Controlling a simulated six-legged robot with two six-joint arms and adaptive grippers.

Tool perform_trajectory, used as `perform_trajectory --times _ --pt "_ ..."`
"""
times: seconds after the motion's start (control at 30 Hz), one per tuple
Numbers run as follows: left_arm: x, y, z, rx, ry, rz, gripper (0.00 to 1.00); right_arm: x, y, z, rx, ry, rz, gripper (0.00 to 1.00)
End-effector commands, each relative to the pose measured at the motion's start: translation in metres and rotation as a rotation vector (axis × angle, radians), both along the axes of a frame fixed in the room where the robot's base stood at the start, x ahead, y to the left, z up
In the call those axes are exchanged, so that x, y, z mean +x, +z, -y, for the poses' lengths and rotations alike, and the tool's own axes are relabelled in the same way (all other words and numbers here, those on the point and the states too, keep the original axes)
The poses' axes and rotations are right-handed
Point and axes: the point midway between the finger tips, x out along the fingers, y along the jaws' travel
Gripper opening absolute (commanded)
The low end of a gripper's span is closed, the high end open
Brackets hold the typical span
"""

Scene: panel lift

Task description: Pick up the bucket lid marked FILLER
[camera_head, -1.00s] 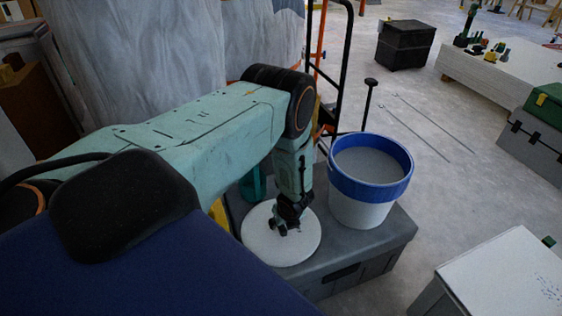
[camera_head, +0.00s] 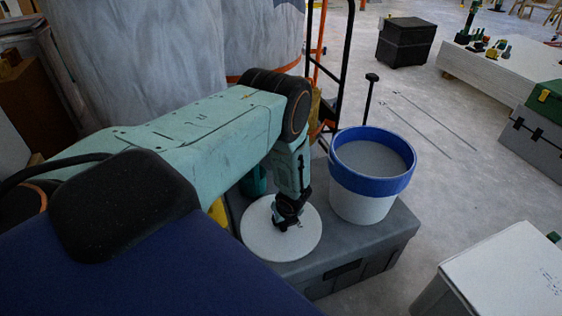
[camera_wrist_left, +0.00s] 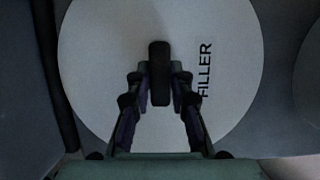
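The bucket lid (camera_head: 262,243) is a white disc lying flat on top of a grey case. In the left wrist view the lid (camera_wrist_left: 105,50) shows the black word FILLER to the right of its black grip (camera_wrist_left: 160,72). My left gripper (camera_head: 287,218) points down at the lid's middle. In the left wrist view the fingertips of the left gripper (camera_wrist_left: 160,84) sit close against both sides of the black grip, with no clear gap. The lid appears to rest on the case. My right gripper is not in view.
The lid lies on the grey case (camera_head: 350,252). A white bucket with a blue rim (camera_head: 365,190) stands on the case right of the lid. A green object (camera_head: 254,182) stands behind the lid. A white-topped box (camera_head: 510,275) is at front right.

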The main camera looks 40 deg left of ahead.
Motion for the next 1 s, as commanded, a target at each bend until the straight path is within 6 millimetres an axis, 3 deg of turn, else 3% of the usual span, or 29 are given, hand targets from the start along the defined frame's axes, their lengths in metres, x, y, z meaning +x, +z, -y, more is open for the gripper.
perform_trajectory --times 0.2,0.67,1.0 --pt "0.0 0.0 0.0 0.0 0.0 0.0 0.0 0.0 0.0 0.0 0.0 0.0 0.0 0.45" --pt "0.0 0.002 0.0 0.0 0.0 0.0 0.0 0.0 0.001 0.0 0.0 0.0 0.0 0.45" --pt "0.001 0.037 0.0 -0.001 0.001 0.001 0.0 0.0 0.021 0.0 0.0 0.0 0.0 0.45"
